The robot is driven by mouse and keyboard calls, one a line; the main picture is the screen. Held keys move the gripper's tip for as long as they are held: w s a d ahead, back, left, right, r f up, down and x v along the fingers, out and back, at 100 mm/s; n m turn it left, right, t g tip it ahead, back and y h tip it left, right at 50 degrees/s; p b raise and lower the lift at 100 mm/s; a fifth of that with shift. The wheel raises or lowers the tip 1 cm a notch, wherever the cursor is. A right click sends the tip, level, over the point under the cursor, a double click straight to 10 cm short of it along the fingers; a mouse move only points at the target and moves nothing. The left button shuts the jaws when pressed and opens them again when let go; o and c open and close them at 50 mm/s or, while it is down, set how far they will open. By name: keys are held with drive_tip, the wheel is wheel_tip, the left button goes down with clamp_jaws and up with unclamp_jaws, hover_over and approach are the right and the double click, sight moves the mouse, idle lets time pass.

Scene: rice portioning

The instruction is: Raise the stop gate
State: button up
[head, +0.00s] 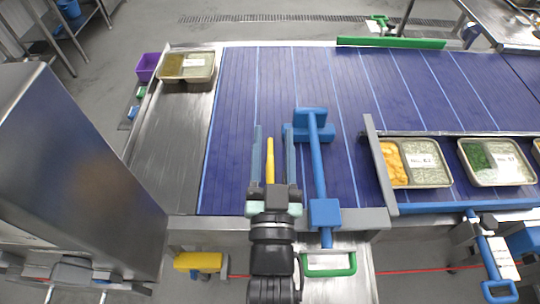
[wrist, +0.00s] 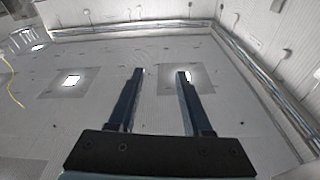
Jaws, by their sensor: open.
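A grey bar, which looks like the stop gate (head: 374,150), lies across the near right part of the blue conveyor, just left of a filled tray (head: 430,178). My gripper (head: 273,130) is left of this bar and apart from it. Its two fingers are spread, and in the wrist view (wrist: 161,73) nothing shows between them, only ceiling behind. In the head view a yellow piece (head: 270,160) appears between the fingers; I cannot tell what it belongs to. A blue long-handled fixture (head: 319,165) stands between my gripper and the bar.
A second tray (head: 495,162) follows on the right. Another tray (head: 186,66) sits on the metal side shelf (head: 170,130) at far left. A steel cabinet (head: 75,160) stands at left. A blue handle (head: 492,265) hangs at lower right. The conveyor's far middle is clear.

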drive_tip(key=g, duration=0.2)
approach(270, 165)
drive_tip(key=w+p, duration=0.1)
drive_tip(key=w, duration=0.5)
drive_tip(key=w+p, duration=0.1)
drive_tip(key=w, duration=0.3)
drive_tip(key=shift+w+d+f+p, duration=0.1)
drive_tip(key=shift+d+f+p, duration=0.05)
drive_tip(key=shift+f+p, duration=0.15)
clamp_jaws()
idle(0.8)
